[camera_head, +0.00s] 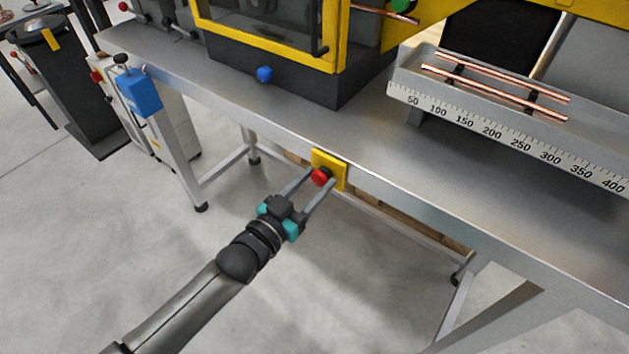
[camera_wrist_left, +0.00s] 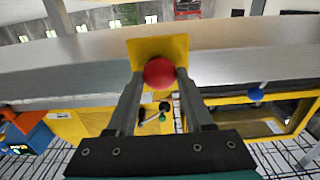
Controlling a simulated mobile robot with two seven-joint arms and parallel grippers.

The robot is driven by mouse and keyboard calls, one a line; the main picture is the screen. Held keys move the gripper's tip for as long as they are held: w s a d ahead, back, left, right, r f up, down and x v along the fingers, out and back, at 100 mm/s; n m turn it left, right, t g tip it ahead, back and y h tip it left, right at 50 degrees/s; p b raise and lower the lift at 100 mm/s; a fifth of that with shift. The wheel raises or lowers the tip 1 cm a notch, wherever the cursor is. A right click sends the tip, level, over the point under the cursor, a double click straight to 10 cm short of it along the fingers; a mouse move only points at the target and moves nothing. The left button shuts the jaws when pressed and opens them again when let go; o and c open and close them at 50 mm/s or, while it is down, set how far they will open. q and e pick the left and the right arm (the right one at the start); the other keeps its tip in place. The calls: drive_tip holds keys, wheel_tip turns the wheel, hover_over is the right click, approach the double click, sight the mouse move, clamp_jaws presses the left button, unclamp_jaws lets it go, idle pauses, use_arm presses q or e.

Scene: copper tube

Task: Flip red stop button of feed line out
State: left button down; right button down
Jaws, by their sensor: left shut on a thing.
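The red stop button (camera_head: 320,177) sits on a yellow plate (camera_head: 341,172) on the front edge of the metal table. In the left wrist view the red button (camera_wrist_left: 159,72) is in front of the yellow plate (camera_wrist_left: 150,46). My left gripper (camera_head: 318,179) reaches up to the button, with one finger on each side of it. In the left wrist view the fingertips of my left gripper (camera_wrist_left: 158,76) are at the button's two sides, shut on it. My right gripper is in neither view.
The metal table (camera_head: 300,135) carries a yellow-framed machine with a blue knob (camera_head: 264,74). A scale rail (camera_head: 500,125) with copper tubes (camera_head: 500,90) lies at the right. A blue box (camera_head: 140,93) hangs at the table's left end. The floor around my left arm is clear.

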use_arm(q)
drive_tip(key=shift+s+a+p, duration=0.35)
drive_tip(key=shift+s+p, duration=0.1)
drive_tip(key=shift+p, duration=0.05)
drive_tip(key=shift+f, duration=0.1)
drive_tip(key=c, duration=0.7)
unclamp_jaws()
drive_tip(key=shift+o, duration=1.4)
drive_tip(key=shift+s+a, duration=0.1)
drive_tip(key=shift+s, duration=0.05)
drive_tip(key=shift+o, duration=0.5)
drive_tip(key=p+v, duration=0.1)
drive_tip(key=v, duration=1.4)
